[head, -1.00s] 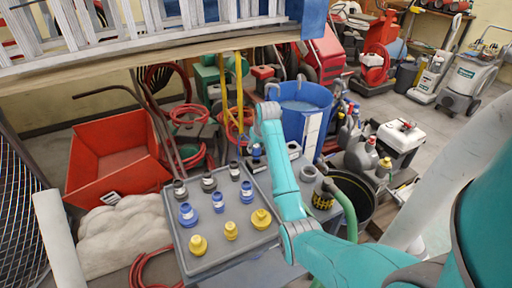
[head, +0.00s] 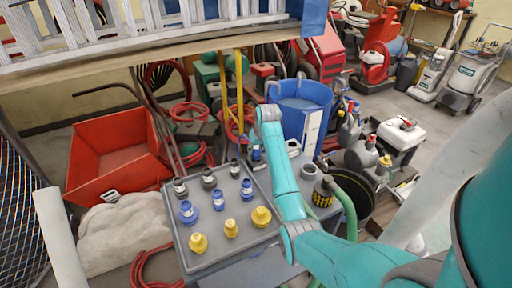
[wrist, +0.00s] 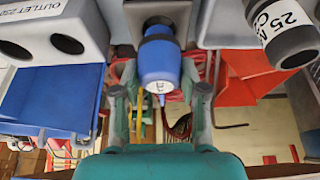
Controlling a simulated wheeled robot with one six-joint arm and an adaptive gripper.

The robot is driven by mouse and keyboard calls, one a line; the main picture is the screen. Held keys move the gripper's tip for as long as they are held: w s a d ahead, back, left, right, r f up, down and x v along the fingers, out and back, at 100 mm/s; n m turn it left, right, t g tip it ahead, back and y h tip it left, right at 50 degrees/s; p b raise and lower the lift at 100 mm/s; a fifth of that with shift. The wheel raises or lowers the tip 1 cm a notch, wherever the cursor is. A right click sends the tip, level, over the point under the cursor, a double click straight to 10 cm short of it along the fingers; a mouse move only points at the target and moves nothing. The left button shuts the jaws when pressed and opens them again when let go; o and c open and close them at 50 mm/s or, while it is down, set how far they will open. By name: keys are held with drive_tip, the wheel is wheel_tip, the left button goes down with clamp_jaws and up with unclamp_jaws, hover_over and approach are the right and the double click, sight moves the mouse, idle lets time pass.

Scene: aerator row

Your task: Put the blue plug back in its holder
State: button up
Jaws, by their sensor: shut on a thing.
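The blue plug (wrist: 160,62) is between the fingers of my gripper (wrist: 158,92) in the wrist view. It has a dark collar and a grey end that points to the top of the picture, against a grey block face (wrist: 185,15). I cannot tell whether that end is inside an opening. In the head view a small blue part of the plug (head: 256,154) shows beside my arm; my fingers are mostly hidden there. A grey block with dark round openings (wrist: 85,15), marked OUTLET, stands to the left in the wrist view.
A grey tray (head: 187,258) holds several black, blue and yellow plugs left of my arm. A grey-and-black cylinder marked 25 (wrist: 285,30) is close on the right in the wrist view. A blue tub (head: 318,95) and red cart (head: 88,170) stand nearby.

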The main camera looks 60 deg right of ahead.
drive_tip(key=shift+f, duration=1.25)
drive_tip(key=o, duration=1.4)
drive_tip(key=shift+c, duration=0.2)
drive_tip(key=v, duration=1.2)
drive_tip(key=shift+w, duration=0.1)
